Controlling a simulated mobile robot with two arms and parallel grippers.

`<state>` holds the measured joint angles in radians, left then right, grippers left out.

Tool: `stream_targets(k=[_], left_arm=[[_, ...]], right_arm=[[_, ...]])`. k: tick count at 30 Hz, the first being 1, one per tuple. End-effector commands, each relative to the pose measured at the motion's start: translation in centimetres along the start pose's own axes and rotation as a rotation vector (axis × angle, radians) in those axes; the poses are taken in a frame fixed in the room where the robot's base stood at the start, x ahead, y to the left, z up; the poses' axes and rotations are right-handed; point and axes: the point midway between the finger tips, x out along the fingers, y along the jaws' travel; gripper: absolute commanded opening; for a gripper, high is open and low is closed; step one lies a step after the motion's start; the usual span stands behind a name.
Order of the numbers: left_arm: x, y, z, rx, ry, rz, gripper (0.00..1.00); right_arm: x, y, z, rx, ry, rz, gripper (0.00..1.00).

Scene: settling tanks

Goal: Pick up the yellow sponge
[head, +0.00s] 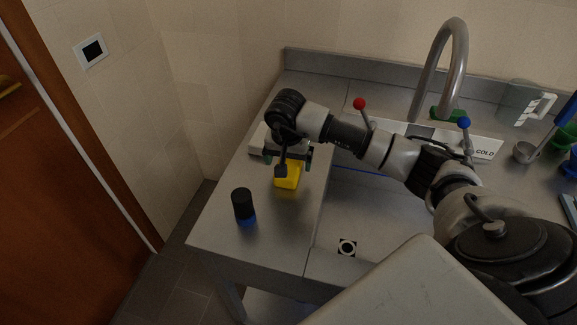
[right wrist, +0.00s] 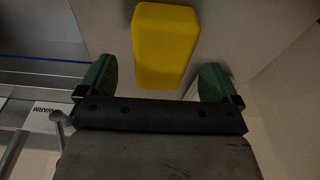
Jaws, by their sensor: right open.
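The yellow sponge (head: 288,178) lies on the left part of the steel counter, partly hidden by my right gripper (head: 288,158) above it in the head view. In the right wrist view the sponge (right wrist: 165,45) is a yellow block with rounded corners. It lies just ahead of and between the two green fingertips of my right gripper (right wrist: 158,82). The fingers are wide apart, with clear gaps on both sides and nothing held. My left gripper is not in view.
A black and blue cylinder (head: 243,207) stands on the counter in front of the sponge. A sink basin (head: 375,215) is to the right, with a tall faucet (head: 455,65) behind. A clear jug (head: 520,103) and a ladle (head: 527,151) are at the right.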

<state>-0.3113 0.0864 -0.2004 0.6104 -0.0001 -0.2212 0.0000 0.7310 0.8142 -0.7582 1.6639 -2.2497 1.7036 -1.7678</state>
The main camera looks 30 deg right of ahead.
Motion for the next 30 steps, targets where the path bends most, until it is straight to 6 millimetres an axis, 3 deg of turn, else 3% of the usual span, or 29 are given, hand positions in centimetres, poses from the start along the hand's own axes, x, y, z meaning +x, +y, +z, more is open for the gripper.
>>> stream_targets(k=[1, 6, 15, 25, 30], left_arm=[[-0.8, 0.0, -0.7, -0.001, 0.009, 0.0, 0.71], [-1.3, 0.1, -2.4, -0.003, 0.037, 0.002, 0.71], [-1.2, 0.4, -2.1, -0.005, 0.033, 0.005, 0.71], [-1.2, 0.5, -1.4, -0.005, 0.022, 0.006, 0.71], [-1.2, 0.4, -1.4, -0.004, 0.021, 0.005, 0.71]], right_arm=[[0.6, -0.1, 0.0, 0.001, -0.006, 0.002, 0.94], [2.9, -0.2, -0.1, 0.001, -0.003, 0.0, 0.94], [3.5, -0.2, -0.1, 0.0, 0.0, 0.0, 0.94], [3.5, -0.2, -0.1, 0.0, 0.0, 0.0, 0.43], [3.4, -0.2, -0.1, 0.0, 0.0, -0.001, 0.41]])
